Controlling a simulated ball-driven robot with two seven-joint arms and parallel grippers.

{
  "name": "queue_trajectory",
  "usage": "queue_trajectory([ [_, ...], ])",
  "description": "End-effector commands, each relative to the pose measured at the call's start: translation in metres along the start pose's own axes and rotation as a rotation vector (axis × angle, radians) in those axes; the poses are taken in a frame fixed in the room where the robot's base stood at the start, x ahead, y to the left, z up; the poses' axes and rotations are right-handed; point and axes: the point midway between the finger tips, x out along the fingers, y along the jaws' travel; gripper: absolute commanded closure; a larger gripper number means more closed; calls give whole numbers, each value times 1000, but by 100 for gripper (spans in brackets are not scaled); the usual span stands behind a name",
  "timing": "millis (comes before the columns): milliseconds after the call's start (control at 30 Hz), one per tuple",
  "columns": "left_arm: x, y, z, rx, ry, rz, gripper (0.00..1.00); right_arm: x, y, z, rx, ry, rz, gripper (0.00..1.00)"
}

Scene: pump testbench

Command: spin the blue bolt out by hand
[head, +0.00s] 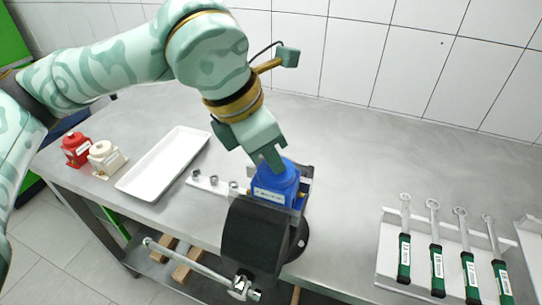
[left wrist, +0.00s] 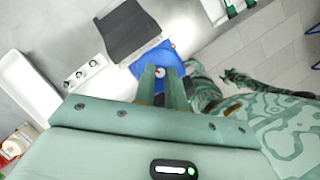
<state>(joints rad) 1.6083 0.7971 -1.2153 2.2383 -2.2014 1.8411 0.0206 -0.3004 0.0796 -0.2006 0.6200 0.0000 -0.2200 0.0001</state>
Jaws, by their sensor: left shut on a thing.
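The blue pump (head: 275,186) sits upright in the black vise at the table's front edge. In the left wrist view its blue body (left wrist: 170,57) shows beyond my fingers. My left gripper (head: 273,162) reaches down from above onto the pump's top. In the left wrist view its two fingers (left wrist: 161,78) are nearly together, with a small red and white round spot showing between their tips. They are shut on the blue bolt, which is mostly hidden by the fingers. My right gripper cannot be made out in either view.
The black vise (head: 252,232) has a long handle (head: 190,262). A white tray (head: 165,165), a red pump (head: 76,150) and a white pump (head: 105,157) stand to the left. A small strip with nuts (head: 213,182) lies beside the vise. Several green-handled wrenches (head: 437,262) lie right. The table behind is clear.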

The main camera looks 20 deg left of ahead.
Motion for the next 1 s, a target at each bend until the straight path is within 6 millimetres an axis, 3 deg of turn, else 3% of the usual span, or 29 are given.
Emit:
queue_trajectory([
  [600,2,-5,2,-532,-4,223,100,38,-5,12,1,-26,-9,55],
  [1000,2,-7,3,-775,-2,322,100,51,-6,17,1,-36,-13,55],
])
